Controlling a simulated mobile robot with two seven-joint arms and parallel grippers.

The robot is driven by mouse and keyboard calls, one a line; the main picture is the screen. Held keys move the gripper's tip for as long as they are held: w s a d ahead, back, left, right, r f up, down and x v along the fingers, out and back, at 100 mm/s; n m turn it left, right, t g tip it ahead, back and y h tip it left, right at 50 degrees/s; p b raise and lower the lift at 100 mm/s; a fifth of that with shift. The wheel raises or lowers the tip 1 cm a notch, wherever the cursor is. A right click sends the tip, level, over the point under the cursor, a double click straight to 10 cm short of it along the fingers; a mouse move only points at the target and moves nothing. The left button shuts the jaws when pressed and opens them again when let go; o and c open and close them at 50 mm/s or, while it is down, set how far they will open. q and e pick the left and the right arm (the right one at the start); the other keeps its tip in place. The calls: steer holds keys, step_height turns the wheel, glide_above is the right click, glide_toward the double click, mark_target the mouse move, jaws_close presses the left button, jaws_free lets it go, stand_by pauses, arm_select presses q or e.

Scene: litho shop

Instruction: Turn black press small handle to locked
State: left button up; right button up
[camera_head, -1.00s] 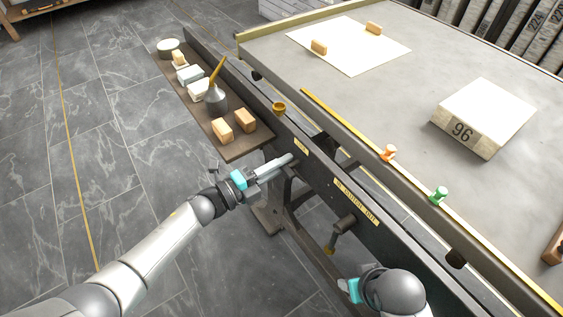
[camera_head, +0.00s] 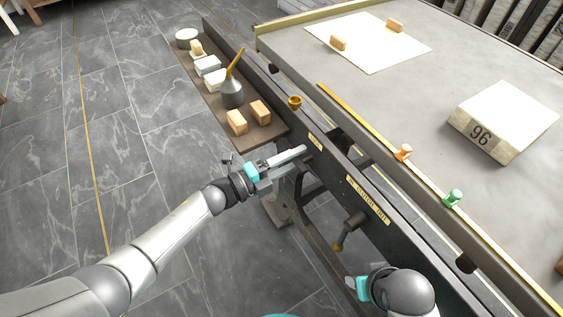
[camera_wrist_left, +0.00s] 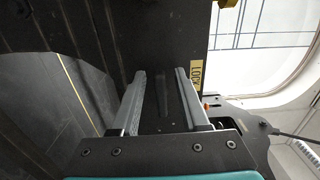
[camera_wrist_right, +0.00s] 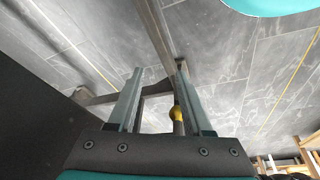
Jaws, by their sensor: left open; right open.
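The black press shows as a long dark side rail (camera_head: 330,165) with a short label reading LOCK (camera_wrist_left: 196,72) and a longer plate, IN NEUTRAL OUT (camera_head: 368,200). My left gripper (camera_head: 300,153) is at the rail beside the short label. In the left wrist view its fingers (camera_wrist_left: 160,74) stand apart, with a dark narrow bar (camera_wrist_left: 188,98) beside the right finger; I cannot tell whether this is the small handle. A lever with a brass knob (camera_head: 338,247) hangs below the longer plate. My right gripper (camera_wrist_right: 158,70) is open, and the brass knob (camera_wrist_right: 178,112) shows by its right finger.
A side shelf (camera_head: 262,143) holds wooden blocks, a grey pot (camera_head: 232,95) and pale blocks. The press bed (camera_head: 430,100) carries a paper sheet (camera_head: 370,48), a stone marked 96 (camera_head: 505,115), and orange and green knobs at its edge.

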arm_select(q)
steer(key=shift+s+a, duration=0.1)
steer(key=shift+a, duration=0.05)
steer(key=p+v, duration=0.3)
steer(key=v, duration=1.1)
steer(key=shift+s+a, duration=0.25)
steer(key=shift+a, duration=0.1)
arm_select(e)
step_height(320, 180, down, 6)
steer(key=s+g, duration=0.1)
steer(key=s, duration=0.1)
steer(key=shift+s+d+f, duration=0.25)
steer(key=shift+s, duration=0.15)
